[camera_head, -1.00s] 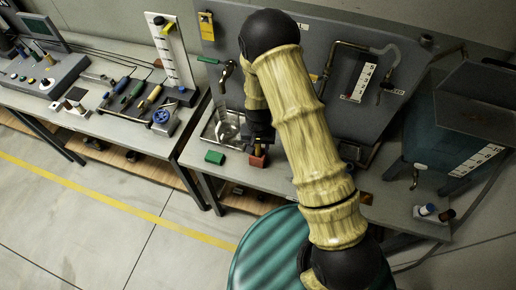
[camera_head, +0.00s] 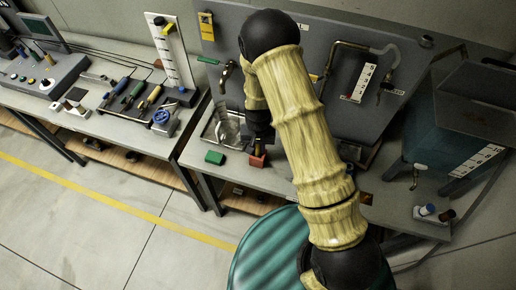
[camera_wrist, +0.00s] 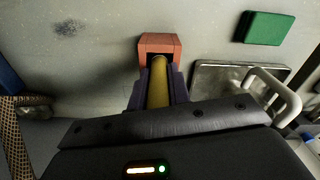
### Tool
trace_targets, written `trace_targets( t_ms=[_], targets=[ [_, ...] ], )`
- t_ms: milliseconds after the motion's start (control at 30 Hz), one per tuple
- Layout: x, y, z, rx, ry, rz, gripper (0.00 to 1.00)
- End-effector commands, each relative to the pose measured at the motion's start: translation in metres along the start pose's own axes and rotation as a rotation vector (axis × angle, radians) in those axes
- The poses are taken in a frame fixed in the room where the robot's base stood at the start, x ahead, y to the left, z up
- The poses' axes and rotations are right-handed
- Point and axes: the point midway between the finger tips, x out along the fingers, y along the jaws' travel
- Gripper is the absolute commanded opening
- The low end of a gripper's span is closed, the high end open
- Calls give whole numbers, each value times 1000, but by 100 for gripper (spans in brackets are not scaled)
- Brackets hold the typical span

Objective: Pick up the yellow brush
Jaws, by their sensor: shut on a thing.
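The yellow brush (camera_wrist: 158,84) shows in the wrist view as a yellow shaft between the two fingers of my gripper (camera_wrist: 159,88). My gripper is shut on it. The far end of the shaft meets a red-orange block (camera_wrist: 160,43) with a notch, which looks like its holder; I cannot tell how deep the brush sits in it. In the head view my gripper (camera_head: 260,140) is just above the red block (camera_head: 258,160) on the bench, and the brush is mostly hidden there.
A green block (camera_head: 214,157) lies left of the red block, and a metal sink tray (camera_head: 208,134) with a tap (camera_head: 225,73) is behind it. A tool mat (camera_head: 118,110) is on the left bench. A green ribbed drum (camera_head: 262,255) stands in front.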

Motion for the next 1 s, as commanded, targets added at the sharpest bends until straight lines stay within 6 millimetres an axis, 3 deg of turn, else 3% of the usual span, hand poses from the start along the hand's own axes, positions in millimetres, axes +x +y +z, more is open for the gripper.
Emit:
trace_targets(
  t_ms=[267,700,1000],
  targets=[
    [-17,-1,-1,-2,4,-1,0],
    [-85,0,-1,-1,4,-1,0],
    [-100,0,0,-1,0,1,0]
  ],
)
